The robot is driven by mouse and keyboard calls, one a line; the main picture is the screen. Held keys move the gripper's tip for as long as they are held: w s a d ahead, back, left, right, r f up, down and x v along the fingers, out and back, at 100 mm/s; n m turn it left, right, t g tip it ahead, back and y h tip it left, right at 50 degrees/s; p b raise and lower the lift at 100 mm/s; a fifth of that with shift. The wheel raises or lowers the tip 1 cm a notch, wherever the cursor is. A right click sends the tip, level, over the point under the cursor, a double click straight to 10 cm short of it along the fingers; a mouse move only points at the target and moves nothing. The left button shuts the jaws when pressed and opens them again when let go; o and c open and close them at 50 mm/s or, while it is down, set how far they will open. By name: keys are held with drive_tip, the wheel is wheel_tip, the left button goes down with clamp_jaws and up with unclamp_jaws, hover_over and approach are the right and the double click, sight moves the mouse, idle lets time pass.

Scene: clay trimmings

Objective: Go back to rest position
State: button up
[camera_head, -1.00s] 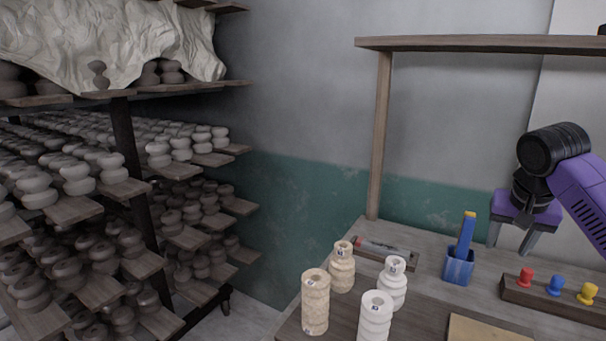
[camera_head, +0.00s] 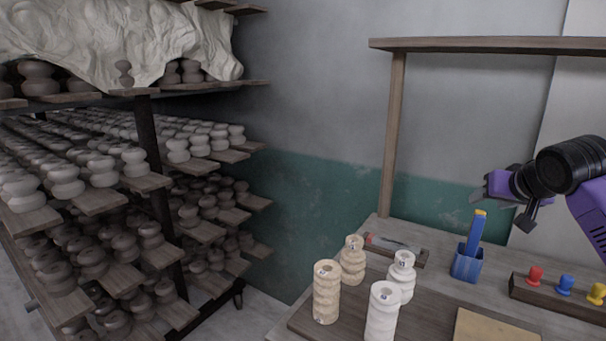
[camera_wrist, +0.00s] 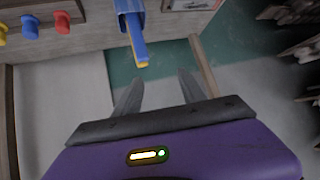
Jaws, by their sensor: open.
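My gripper (camera_head: 503,200) is at the right of the head view, above the back of the workbench (camera_head: 440,262), level with the green wall band. It is turned sideways, pointing left. In the wrist view my gripper (camera_wrist: 158,92) shows two grey fingers spread apart with nothing between them. A blue cup (camera_head: 467,263) with a blue, yellow-tipped tool (camera_head: 476,232) in it stands on the bench, below and left of the gripper and apart from it. The cup (camera_wrist: 128,8) and tool (camera_wrist: 138,42) also show at the top of the wrist view, beyond the fingertips.
Two tan (camera_head: 326,293) and two white ridged pieces (camera_head: 383,312) stand at the bench's left. A wooden holder (camera_head: 555,296) carries red, blue and yellow knobs. A shallow tray (camera_head: 395,250) lies behind. An overhead shelf (camera_head: 490,45) spans the bench. Pottery racks (camera_head: 150,150) fill the left.

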drive_tip(key=a+f+n+t+y, duration=0.1)
drive_tip(key=a+t, duration=0.2)
drive_tip(key=a, duration=0.2)
drive_tip(key=a+f+t+y, duration=0.1)
drive_tip(key=a+t+y, duration=0.1)
drive_tip(key=a, duration=0.4)
drive_tip(key=s+a+f+t, duration=0.4)
drive_tip(key=s+a+f, duration=0.1)
drive_tip(key=s, duration=0.2)
drive_tip(key=s+a+f+g, duration=0.1)
drive_tip(key=s+f, duration=0.4)
drive_tip(key=s, duration=1.1)
drive_tip(key=s+a+f+n+g, duration=0.1)
drive_tip(key=s+f, duration=0.5)
drive_tip(key=s, duration=1.1)
drive_tip(key=s+a+f+n+g+h, duration=0.1)
drive_tip(key=s+a+f, duration=0.4)
drive_tip(key=s, duration=1.2)
drive_tip(key=shift+s+f+g, duration=0.15)
drive_tip(key=shift+f+g, duration=0.4)
drive_tip(key=shift+g, duration=0.25)
